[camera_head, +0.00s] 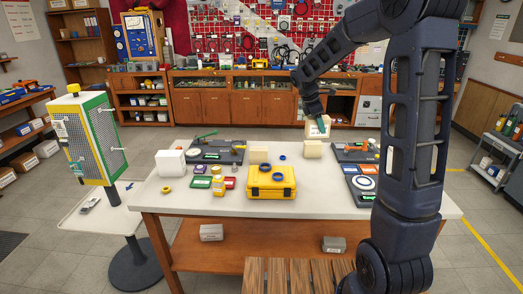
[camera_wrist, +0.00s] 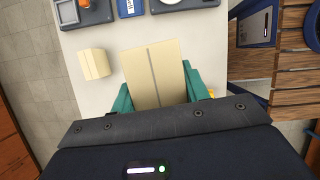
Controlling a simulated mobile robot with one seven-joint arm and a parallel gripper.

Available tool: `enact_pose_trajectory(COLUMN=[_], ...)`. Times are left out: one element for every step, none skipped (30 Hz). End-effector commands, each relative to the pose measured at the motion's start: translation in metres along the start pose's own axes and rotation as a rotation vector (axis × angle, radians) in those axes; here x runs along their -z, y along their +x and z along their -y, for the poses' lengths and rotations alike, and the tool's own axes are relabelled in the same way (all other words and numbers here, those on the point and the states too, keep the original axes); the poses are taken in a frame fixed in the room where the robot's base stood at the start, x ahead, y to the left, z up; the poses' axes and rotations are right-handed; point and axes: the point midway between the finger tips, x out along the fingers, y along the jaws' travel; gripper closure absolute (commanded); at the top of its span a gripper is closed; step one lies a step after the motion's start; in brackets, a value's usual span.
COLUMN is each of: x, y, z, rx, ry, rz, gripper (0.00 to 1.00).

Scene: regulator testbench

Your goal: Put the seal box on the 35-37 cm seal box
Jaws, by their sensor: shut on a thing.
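My gripper (camera_head: 319,124) is above the right-middle part of the white table. Its teal fingers are shut on a cream seal box (camera_head: 311,132), which has a label too small to read. In the wrist view the held seal box (camera_wrist: 153,70) sits between the two fingers (camera_wrist: 158,88), with a seam down its top. A cream box (camera_head: 313,149) stands on the table just below the held box in the head view. Another cream box (camera_head: 258,155) stands to its left. One cream box (camera_wrist: 94,63) shows left of the held box in the wrist view. I cannot tell which is the 35-37 cm box.
A yellow case (camera_head: 271,189) with blue rings stands in front of the cream boxes. A white box (camera_head: 171,163), a dark tool tray (camera_head: 216,152) and small containers are on the left. Dark trays lie on the right. The table's front-left area (camera_head: 190,202) is clear.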

Motion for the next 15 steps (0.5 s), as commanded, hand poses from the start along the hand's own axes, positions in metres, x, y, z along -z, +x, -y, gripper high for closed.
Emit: enact_pose_trajectory(x=[0.013, 0.019, 0.029, 0.035, 0.043, 0.053, 0.06, 0.068, 0.078, 0.086, 0.095, 0.106, 0.114, 0.122, 0.133], y=[-0.01, -0.016, -0.023, -0.029, -0.035, -0.043, -0.048, -0.054, -0.061, -0.067, -0.072, -0.079, -0.085, -0.089, -0.096], z=[-0.019, -0.029, -0.042, -0.051, -0.06, -0.072, -0.081, -0.089, -0.1, -0.108, -0.116, -0.126, -0.133, -0.139, -0.147], rx=[-0.009, -0.015, -0.022, -0.027, -0.032, -0.039, -0.043, -0.048, -0.054, -0.058, -0.063, -0.068, -0.073, -0.078, -0.082], ry=[-0.021, -0.032, -0.049, -0.06, -0.072, -0.088, -0.098, -0.109, -0.125, -0.136, -0.147, -0.161, -0.171, -0.182, -0.196], rz=[0.0, 0.0, 0.001, 0.001, 0.001, 0.001, 0.001, 0.001, 0.0, 0.0, 0.0, -0.001, -0.001, -0.002, -0.002], gripper=[0.8, 0.8, 0.8, 0.8, 0.8, 0.8, 0.8, 0.8, 0.8, 0.8, 0.8, 0.8, 0.8, 0.8, 0.8])
